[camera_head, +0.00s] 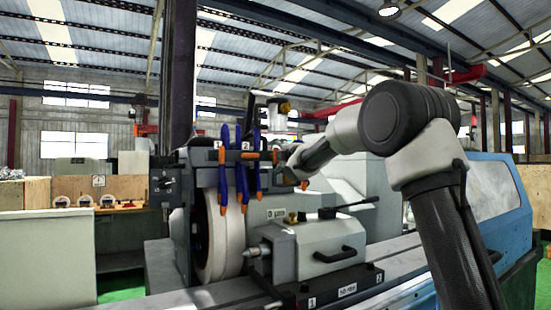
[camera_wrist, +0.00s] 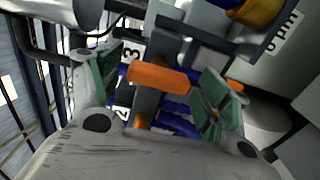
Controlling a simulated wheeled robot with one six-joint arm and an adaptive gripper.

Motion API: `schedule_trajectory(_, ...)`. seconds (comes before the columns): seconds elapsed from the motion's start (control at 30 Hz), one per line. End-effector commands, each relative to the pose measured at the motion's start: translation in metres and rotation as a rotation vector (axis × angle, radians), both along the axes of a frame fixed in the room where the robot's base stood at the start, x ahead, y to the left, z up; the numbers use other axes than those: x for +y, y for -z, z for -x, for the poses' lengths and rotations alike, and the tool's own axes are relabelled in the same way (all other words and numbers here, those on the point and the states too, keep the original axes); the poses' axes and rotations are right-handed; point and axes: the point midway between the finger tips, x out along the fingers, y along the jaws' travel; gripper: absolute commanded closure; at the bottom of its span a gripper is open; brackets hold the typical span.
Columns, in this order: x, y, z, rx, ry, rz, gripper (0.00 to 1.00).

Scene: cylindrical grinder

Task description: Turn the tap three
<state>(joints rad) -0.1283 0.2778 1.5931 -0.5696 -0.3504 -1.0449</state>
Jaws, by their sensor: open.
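An orange tap handle (camera_wrist: 160,78) lies between the two green-padded fingers of my gripper (camera_wrist: 163,88) in the wrist view. The fingers are open, one on each side of the handle, with gaps visible. A label with a 3 (camera_wrist: 133,73) shows beside the handle, and a 2 (camera_wrist: 121,113) lies below it. In the head view my gripper (camera_head: 292,168) is at the right end of the tap row, where its fingers are hard to make out. Blue hoses (camera_head: 241,170) with orange nozzles hang beneath the labelled taps.
The large grinding wheel (camera_head: 217,236) stands below the hoses. A grey machine block with a black handle (camera_head: 318,243) sits in front, on the bed. Labels 1 (camera_head: 218,145) and 2 (camera_head: 246,145) mark taps left of my gripper. A dark column (camera_head: 179,80) rises behind.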

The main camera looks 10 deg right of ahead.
Motion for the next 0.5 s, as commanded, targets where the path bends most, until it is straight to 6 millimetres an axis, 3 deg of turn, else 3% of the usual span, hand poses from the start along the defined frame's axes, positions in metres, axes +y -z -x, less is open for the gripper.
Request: schedule_trajectory(0.5,-0.032,-0.001,0.095,0.0,0.002,0.0,0.23)
